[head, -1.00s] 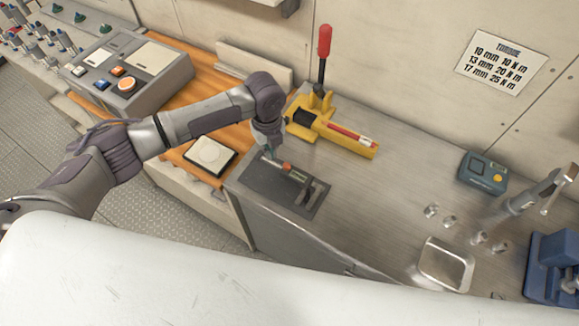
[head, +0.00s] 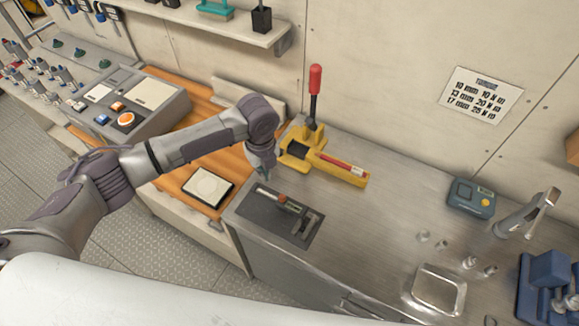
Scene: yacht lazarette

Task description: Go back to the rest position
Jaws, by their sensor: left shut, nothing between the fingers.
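My left arm comes in from the left, and its gripper (head: 266,173) points down over the left part of the steel counter. The fingers are small in the picture and appear closed with nothing between them. Just below and to the right of the fingertips, a small tool with a red-orange part (head: 268,194) lies on a dark grey plate (head: 262,216) set on the counter. The gripper looks apart from it. My right gripper is not in the picture.
A yellow lever press (head: 340,170) with a red handle stands right behind the gripper. A white square pad (head: 208,187) lies left on the orange wood.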

